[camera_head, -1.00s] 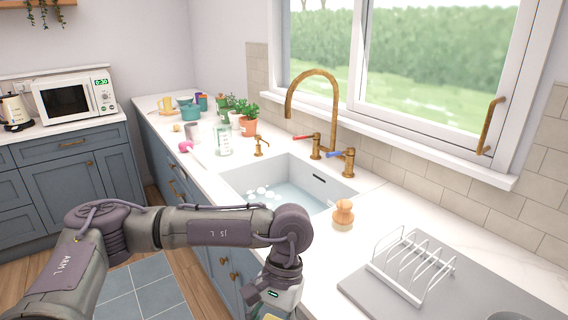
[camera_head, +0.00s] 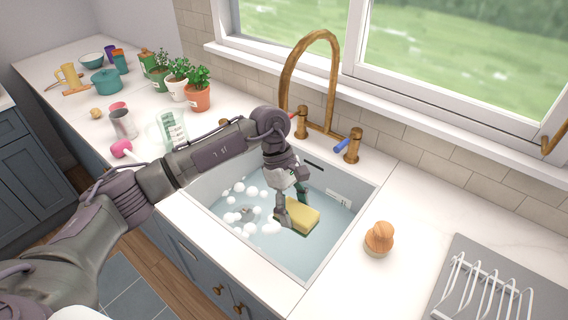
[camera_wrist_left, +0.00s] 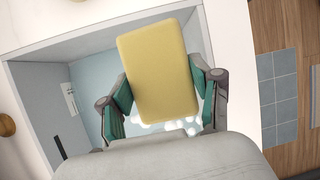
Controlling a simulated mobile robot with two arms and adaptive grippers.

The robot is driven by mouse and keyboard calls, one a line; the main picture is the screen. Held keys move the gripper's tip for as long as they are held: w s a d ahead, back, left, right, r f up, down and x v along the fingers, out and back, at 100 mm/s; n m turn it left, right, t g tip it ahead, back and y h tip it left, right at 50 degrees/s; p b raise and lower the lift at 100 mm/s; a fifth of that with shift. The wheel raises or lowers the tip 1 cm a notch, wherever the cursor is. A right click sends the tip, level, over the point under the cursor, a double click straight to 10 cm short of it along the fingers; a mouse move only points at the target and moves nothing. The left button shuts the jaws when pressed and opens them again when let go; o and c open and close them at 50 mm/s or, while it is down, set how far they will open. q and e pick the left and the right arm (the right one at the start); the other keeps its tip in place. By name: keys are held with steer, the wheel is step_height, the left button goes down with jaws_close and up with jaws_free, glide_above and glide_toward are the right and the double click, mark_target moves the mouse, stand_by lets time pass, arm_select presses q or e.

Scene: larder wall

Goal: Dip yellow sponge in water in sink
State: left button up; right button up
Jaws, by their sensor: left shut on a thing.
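The yellow sponge (camera_head: 301,215) is in my left gripper (camera_head: 290,208), over the sink (camera_head: 333,258) in the head view. The sink holds bluish water (camera_head: 305,251) with several clumps of white foam. The sponge is low in the basin; I cannot tell whether it touches the water. In the left wrist view the sponge (camera_wrist_left: 158,70) sits between the two green-padded fingers of the left gripper (camera_wrist_left: 160,95), with water and foam behind it. My right gripper is not in view.
A brass tap (camera_head: 331,85) with two handles stands behind the sink. A wooden brush (camera_head: 379,239) and a white rack (camera_head: 482,290) are on the counter to the right. A glass jar (camera_head: 172,130), a metal cup (camera_head: 123,124) and potted plants (camera_head: 197,92) stand to the left.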

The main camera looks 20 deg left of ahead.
arm_select(q)
steer(key=w+a+f+n+t+p, duration=0.1)
steer(key=w+a+n+t+p, duration=0.45)
steer(key=n, duration=1.05)
arm_select(e)
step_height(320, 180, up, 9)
steer(key=p, duration=0.1)
arm_select(q)
steer(key=shift+h, duration=0.3)
steer(key=f+b, duration=0.5)
steer(key=f, duration=0.1)
steer(key=w+f+b, duration=0.1)
steer(key=f+b, duration=0.4)
steer(key=f, duration=0.2)
steer(key=d+f+b, duration=0.1)
steer(key=f+b, duration=0.5)
steer(key=f, duration=0.1)
steer(key=shift+w+f, duration=0.25)
steer(key=shift+w, duration=0.05)
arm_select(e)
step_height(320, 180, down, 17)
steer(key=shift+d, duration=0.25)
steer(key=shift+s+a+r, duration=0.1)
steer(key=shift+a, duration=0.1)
